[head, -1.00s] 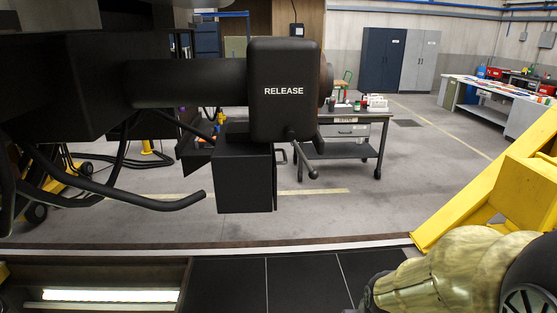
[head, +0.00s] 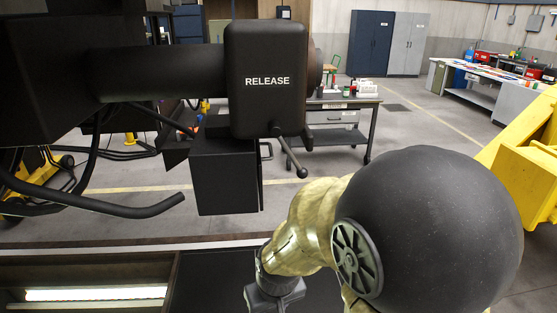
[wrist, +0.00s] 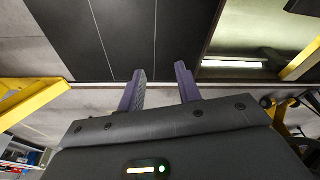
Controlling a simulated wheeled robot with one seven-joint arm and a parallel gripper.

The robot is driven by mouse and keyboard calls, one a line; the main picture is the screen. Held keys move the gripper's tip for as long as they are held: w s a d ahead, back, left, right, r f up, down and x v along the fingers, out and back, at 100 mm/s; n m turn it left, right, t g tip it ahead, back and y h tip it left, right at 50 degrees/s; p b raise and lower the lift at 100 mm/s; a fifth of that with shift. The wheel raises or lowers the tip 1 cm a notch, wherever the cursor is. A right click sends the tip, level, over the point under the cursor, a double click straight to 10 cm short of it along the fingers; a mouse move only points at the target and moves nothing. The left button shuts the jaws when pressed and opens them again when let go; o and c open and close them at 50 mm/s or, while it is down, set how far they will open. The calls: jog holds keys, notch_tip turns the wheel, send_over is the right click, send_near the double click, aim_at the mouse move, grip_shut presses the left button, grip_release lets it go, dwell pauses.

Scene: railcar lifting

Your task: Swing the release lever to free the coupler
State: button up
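The black box marked RELEASE (head: 266,80) sits on the end of a thick dark bar in the head view. The release lever (head: 290,155), a thin dark rod with a rounded tip, hangs from its underside and slants down to the right. The dark coupler body (head: 90,75) lies to the left of the box. My gripper (wrist: 158,82) shows two purple-grey fingers spread apart with nothing between them in the wrist view. In the head view my wrist is below the lever, apart from it; the fingertips are out of that frame. The wrist view does not show the lever.
A black square block (head: 224,178) hangs under the RELEASE box. A curved black hose (head: 130,212) reaches out at lower left. A yellow frame (head: 535,175) stands at right. A wheeled workbench (head: 340,118) is behind. A lit pit (head: 95,293) lies at lower left.

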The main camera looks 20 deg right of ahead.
jog(key=shift+w+d, duration=0.1)
jog(key=shift+w, duration=0.15)
jog(key=w+d+r+n+g+h, duration=0.35)
jog(key=w+d+n+h, duration=0.4)
jog(key=n, duration=0.75)
jog(key=w+a+r+n+t+h, duration=0.2)
jog(key=w+r+n+h, duration=0.2)
jog(key=w+r+h, duration=0.1)
jog(key=w+a+r+n+t+h+p, duration=0.1)
jog(key=w+a+r+n+t+h, duration=0.2)
jog(key=w+r+n+h, duration=0.2)
jog(key=w+r, duration=0.3)
jog(key=w, duration=0.2)
jog(key=shift+r, duration=0.15)
jog(key=shift+d, duration=0.1)
